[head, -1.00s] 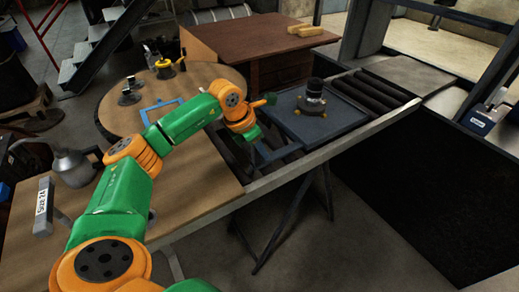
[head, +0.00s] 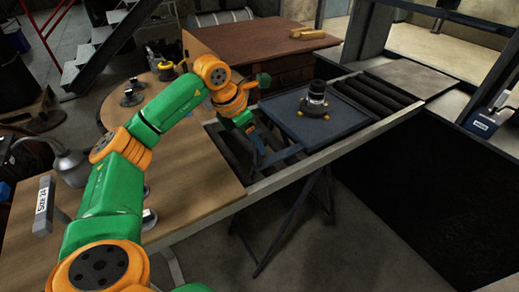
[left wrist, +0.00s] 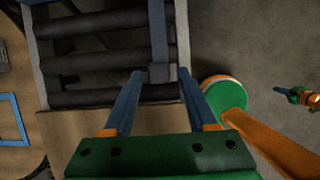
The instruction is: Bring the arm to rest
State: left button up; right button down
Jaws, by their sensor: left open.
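My left gripper (head: 256,143) is open and empty. It points down by the near left edge of the blue-grey tray (head: 345,122), above the roller track. In the left wrist view, its two blue fingers (left wrist: 160,72) stand wide apart. A dark bar with a block at its end (left wrist: 158,45) lies below and beyond them; I cannot tell whether they touch. What seems to be my right gripper (left wrist: 285,92) shows small at the right of the left wrist view. Its jaws are too small to read.
The tray holds a dark cylindrical part (head: 315,98) on a base with yellow feet. The roller track (head: 378,90) runs to the back right. A wooden table (head: 190,195) lies under my left arm, with an oil can (head: 72,166) and a size sign (head: 43,196). Floor is open in front.

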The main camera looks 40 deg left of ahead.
pick_arm(q)
jog(key=shift+s+a+r, duration=0.1)
jog(key=shift+s+r, duration=0.1)
jog(key=shift+r, duration=0.4)
